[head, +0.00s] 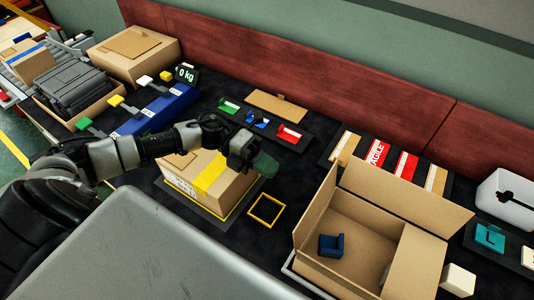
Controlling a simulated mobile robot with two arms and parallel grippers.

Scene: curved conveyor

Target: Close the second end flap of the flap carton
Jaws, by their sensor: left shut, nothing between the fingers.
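The open flap carton (385,265) stands at the right front. Its left flap (315,205) stands up, and a wide back flap (405,195) leans outward. A small dark blue block (331,245) lies inside. The carton's near end is cut off by the picture's lower edge. My left gripper (264,164) is shut and empty, above the right end of a closed carton with yellow tape (210,181), left of the open carton and apart from it. My right gripper is out of view.
A yellow square frame (265,210) lies between the two cartons. Red and white label cards (377,154) lie behind the open carton. A white bin (506,200) and a white cube (458,280) stand at the right. A dark red wall panel (330,75) bounds the back.

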